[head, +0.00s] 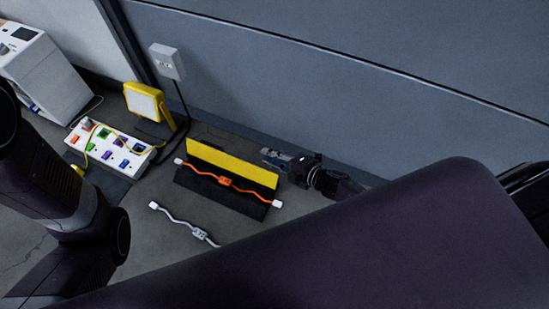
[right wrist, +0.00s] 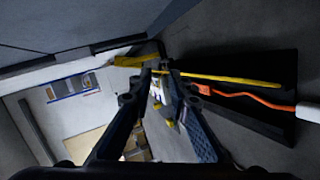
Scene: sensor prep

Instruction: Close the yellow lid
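The yellow lid (head: 235,163) stands raised along the back of a black base (head: 222,195) on the floor in the head view. In the right wrist view the lid (right wrist: 230,79) shows nearly edge-on, as a thin yellow strip. An orange cable (head: 225,181) with white ends lies along the black base. My right gripper (head: 270,156) is beside the lid's right end, by the wall. In the right wrist view its fingertips (right wrist: 159,72) are apart, with a narrow gap and nothing held. Whether a finger touches the lid is unclear. My left gripper is not in view.
A grey-white cable (head: 185,224) lies in front of the base. A white power strip (head: 110,149), a yellow lamp (head: 150,102) and a white machine (head: 42,73) stand at the left. The grey wall (head: 350,100) is close behind the lid.

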